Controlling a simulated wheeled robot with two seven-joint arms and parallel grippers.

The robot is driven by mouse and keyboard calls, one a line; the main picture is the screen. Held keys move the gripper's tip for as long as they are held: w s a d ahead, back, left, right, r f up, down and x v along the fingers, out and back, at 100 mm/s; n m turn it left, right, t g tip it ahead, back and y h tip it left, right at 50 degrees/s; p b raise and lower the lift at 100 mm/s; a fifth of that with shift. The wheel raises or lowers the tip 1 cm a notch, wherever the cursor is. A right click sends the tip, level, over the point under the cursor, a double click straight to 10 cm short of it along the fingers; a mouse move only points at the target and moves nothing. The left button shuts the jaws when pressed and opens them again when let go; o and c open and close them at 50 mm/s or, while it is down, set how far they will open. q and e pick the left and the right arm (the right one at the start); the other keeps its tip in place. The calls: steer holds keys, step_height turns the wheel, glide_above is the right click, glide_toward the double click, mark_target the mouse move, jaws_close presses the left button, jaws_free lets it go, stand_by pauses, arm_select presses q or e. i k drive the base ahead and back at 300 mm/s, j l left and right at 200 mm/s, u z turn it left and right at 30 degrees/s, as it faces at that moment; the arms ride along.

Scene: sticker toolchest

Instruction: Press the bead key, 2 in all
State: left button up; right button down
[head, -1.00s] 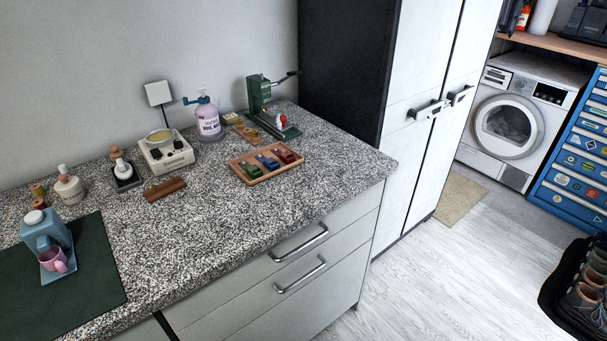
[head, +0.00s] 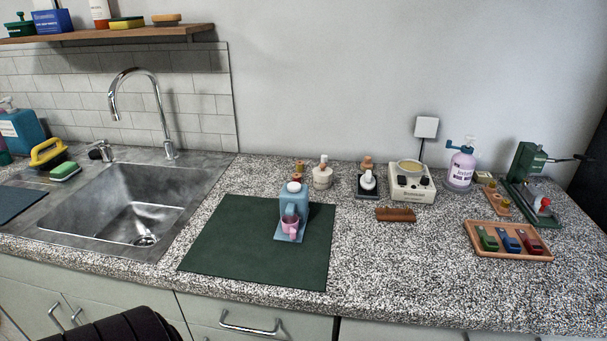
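I cannot tell for sure which thing is the bead key. A blue dispenser (head: 294,198) with a pale round cap on top stands on the dark green mat (head: 225,250), with a pink mug (head: 291,232) at its front. A wooden tray (head: 480,256) at the right holds a green piece (head: 487,239), a blue piece (head: 510,241) and a red piece (head: 532,242), side by side. A cream box with dials (head: 411,186) and a green lever press (head: 522,168) stand behind. Neither of my grippers is in view.
The sink (head: 90,225) with its tall tap (head: 165,120) is at the left. A spray bottle (head: 461,168), a brown block (head: 396,215), a white-knobbed stamp (head: 368,180) and a small pot (head: 322,174) stand along the back. The speckled counter (head: 400,280) is clear at the front.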

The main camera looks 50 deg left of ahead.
mark_target(293, 187)
steer(key=u, duration=1.5)
